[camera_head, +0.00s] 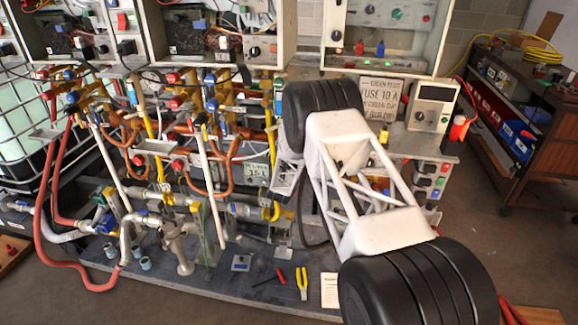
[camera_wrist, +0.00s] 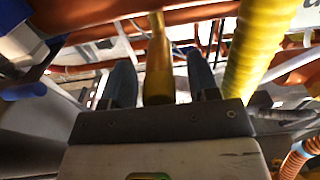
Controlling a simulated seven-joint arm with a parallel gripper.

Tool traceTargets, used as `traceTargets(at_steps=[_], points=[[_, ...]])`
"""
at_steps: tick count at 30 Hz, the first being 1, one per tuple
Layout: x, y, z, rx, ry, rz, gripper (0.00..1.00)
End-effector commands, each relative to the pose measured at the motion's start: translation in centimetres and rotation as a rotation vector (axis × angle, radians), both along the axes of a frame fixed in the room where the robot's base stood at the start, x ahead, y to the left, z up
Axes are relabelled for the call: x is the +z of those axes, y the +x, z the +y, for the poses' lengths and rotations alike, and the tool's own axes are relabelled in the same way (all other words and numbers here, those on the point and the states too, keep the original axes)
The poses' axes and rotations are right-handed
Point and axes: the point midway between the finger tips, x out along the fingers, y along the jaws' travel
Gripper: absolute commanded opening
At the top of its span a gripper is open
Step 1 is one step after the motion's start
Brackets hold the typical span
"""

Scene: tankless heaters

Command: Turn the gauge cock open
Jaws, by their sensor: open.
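In the wrist view my gripper (camera_wrist: 160,72) is open, with its two dark fingers apart. A brass-yellow upright piece (camera_wrist: 158,60) stands between the fingers, with gaps showing on both sides near the fingertips. I cannot tell for sure whether it is the gauge cock's handle or a pipe. In the head view my white and black arm hides the gripper and the spot where it works. I cannot single out the gauge cock there among the many valves and pipes.
A thick yellow corrugated hose (camera_wrist: 255,45) runs close to the right finger. Orange pipes (camera_wrist: 200,14) cross beyond the fingertips. A blue part (camera_wrist: 24,91) is at the left. Pliers with yellow handles (camera_head: 302,281) lie on the grey base plate (camera_head: 205,290).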

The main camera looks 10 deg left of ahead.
Motion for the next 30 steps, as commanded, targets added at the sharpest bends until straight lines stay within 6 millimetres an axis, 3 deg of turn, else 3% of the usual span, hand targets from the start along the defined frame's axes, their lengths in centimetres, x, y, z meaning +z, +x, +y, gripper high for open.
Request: traceTargets(at_steps=[8,21,30], points=[[0.0,-1.7,0.1,0.001,0.000,0.001,0.55],[0.0,-6.5,0.1,0.001,0.000,0.000,0.55],[0.0,-7.7,0.0,0.000,0.000,0.000,0.55]])
